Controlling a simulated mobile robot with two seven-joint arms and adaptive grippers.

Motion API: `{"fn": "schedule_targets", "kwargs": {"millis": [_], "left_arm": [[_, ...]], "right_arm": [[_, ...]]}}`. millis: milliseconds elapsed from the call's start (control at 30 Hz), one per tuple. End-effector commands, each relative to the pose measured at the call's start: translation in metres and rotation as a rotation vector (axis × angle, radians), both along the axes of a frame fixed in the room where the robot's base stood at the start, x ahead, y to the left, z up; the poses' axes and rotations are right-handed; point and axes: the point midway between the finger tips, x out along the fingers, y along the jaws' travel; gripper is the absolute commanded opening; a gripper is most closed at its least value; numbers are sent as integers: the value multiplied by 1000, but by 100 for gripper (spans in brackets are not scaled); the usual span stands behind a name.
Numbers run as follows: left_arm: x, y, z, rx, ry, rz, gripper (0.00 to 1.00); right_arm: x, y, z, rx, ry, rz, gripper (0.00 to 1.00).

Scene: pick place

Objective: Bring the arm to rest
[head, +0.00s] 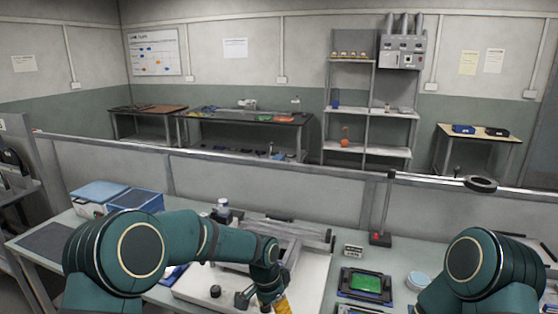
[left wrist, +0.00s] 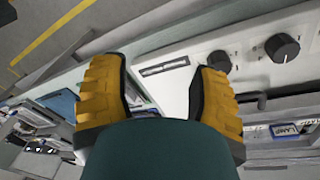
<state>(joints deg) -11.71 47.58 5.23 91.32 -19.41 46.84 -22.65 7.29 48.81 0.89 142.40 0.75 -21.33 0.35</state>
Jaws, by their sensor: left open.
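My left arm reaches in from the left in the head view, bent over the bench. Its gripper (head: 281,304) points down at the bottom edge, with only part of a yellow finger showing. In the left wrist view the left gripper (left wrist: 160,95) has its two yellow fingers wide apart with nothing between them. Behind them is the front of a white device (left wrist: 175,80) with black knobs (left wrist: 282,47). My right arm shows at the lower right of the head view, and its gripper is out of the picture.
The white device (head: 190,284) stands under my left arm. Blue bins (head: 135,200) are at the left of the bench. A low partition (head: 330,195) runs behind.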

Motion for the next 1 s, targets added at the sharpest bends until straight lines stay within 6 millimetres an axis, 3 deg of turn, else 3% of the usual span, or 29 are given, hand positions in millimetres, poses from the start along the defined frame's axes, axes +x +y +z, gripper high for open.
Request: {"fn": "schedule_targets", "kwargs": {"millis": [200, 400, 600, 700, 1000], "left_arm": [[-63, 23, -85, -134, 61, 294, 61], [-141, 53, -141, -219, 102, 669, 61], [-201, 80, -160, -235, 105, 954, 61], [-216, 88, -162, -233, 99, 1028, 61], [-222, 92, -162, -233, 94, 1062, 61]], "right_arm": [[-2, 0, -2, 0, 2, 2, 47], [-2, 0, -5, 1, 4, 3, 47], [-3, 0, -6, 2, 6, 4, 47], [-3, 0, -6, 2, 6, 4, 47], [-3, 0, -6, 2, 6, 4, 47]]}}
